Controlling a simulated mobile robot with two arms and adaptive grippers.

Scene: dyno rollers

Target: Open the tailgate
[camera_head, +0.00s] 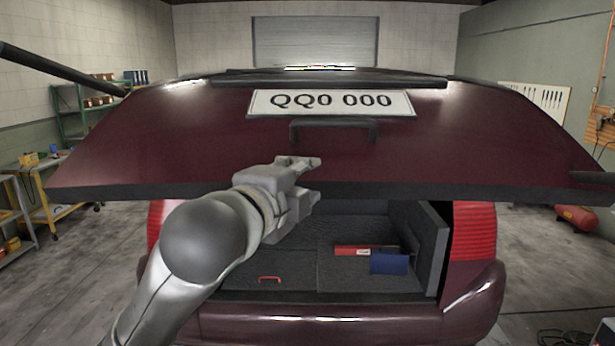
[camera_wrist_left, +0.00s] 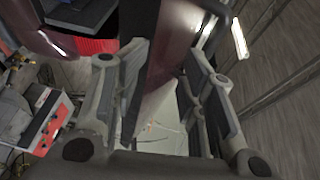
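The dark red tailgate (camera_head: 190,135) of the car stands raised and tilted, its underside edge above the open boot (camera_head: 290,265). It carries a white plate reading QQ0 000 (camera_head: 330,103) and a dark handle (camera_head: 335,127) below it. My left gripper (camera_head: 316,180) is in front of the tailgate's lower edge, below and left of the handle. In the left wrist view, the gripper's fingers (camera_wrist_left: 165,65) are spread apart, with the dark red panel (camera_wrist_left: 172,40) seen between or beyond them; contact cannot be told. My right gripper is not in view.
A red box (camera_head: 365,250), a blue box (camera_head: 390,263) and a small red handle (camera_head: 269,279) are in the boot. A bumper (camera_head: 320,325) runs below. Shelves (camera_head: 85,105) and a work table (camera_head: 45,180) stand left; a red tank (camera_head: 577,218) is right.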

